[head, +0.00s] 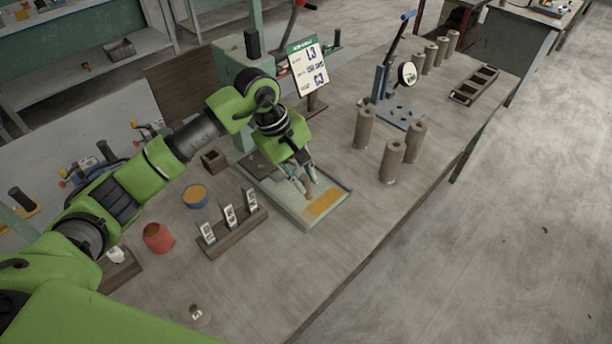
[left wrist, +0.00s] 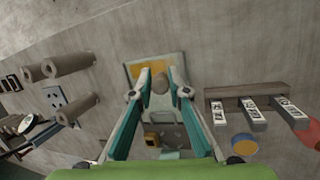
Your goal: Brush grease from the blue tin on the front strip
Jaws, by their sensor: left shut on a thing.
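My left gripper (head: 302,184) is shut on a brush, of which a brown part (head: 308,190) shows between the fingers, over the pale green tray (head: 300,218). In the left wrist view the fingers (left wrist: 160,88) close on its pale, rounded part (left wrist: 160,77). A yellow-orange strip (head: 323,205) lies on the tray's front part, just beyond the brush. I cannot tell whether the brush touches it. The blue tin (head: 195,196), with yellow grease inside, stands left of the tray; it also shows in the left wrist view (left wrist: 244,145). My right gripper is out of view.
A red pot (head: 157,237) is at left. A sign (head: 307,66) stands behind the tray. Grey-brown cylinders (head: 392,162) and a blue lever stand (head: 390,108) are at right. The front right of the table is clear.

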